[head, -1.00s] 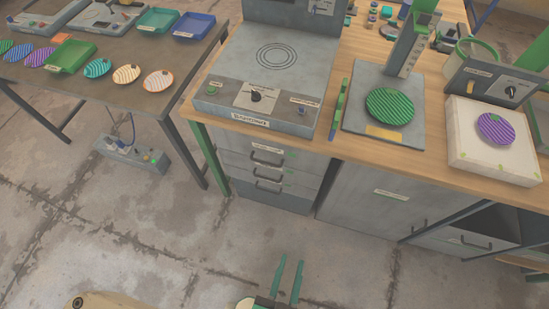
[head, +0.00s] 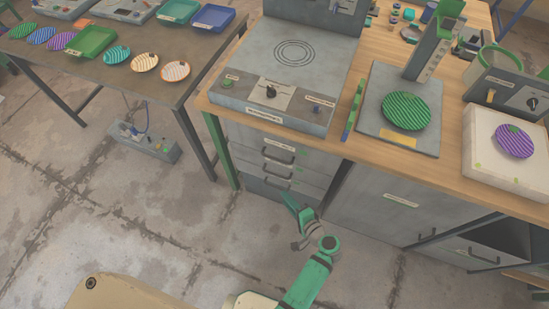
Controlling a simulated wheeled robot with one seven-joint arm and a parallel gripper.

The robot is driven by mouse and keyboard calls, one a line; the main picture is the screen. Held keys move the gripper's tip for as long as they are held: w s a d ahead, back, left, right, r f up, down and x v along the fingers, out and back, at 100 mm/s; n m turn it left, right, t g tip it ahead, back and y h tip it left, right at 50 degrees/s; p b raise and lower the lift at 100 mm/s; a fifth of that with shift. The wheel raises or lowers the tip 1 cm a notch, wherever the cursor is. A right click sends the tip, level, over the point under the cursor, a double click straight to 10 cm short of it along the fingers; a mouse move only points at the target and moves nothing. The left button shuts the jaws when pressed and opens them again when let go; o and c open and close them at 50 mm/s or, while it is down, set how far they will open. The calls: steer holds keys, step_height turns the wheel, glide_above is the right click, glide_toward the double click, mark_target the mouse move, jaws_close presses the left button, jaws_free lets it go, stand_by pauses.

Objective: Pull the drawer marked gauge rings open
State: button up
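A grey drawer unit (head: 316,166) is built in under the workbench, with its drawers closed and stacked. Its bar handles show at the upper drawer (head: 280,157), the middle drawer (head: 277,171) and the lowest drawer (head: 275,184). Small labels are on the fronts, too small to read, so I cannot tell which is gauge rings. My gripper (head: 297,205) is in front of the lower right part of the unit, its green fingers toward the fronts. It looks open and holds nothing. It appears apart from the handles and hides part of the lowest front.
A grey hotplate-like press (head: 290,75) stands on the wooden bench above the drawers. A cabinet door (head: 375,200) is to their right. A side table (head: 185,85) with trays and striped plates is at left. A power strip (head: 150,145) lies on the floor. The floor before the drawers is clear.

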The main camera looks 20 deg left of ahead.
mark_target(275, 158)
steer(key=w+r+n+y, duration=0.1)
steer(key=w+r+y, duration=0.5)
steer(key=r, duration=0.4)
steer(key=shift+g+h, duration=0.5)
steer(key=x, duration=0.5)
steer(key=w+x, duration=0.1)
steer(key=x, duration=0.4)
steer(key=shift+w+a+f, duration=0.15)
jaws_close()
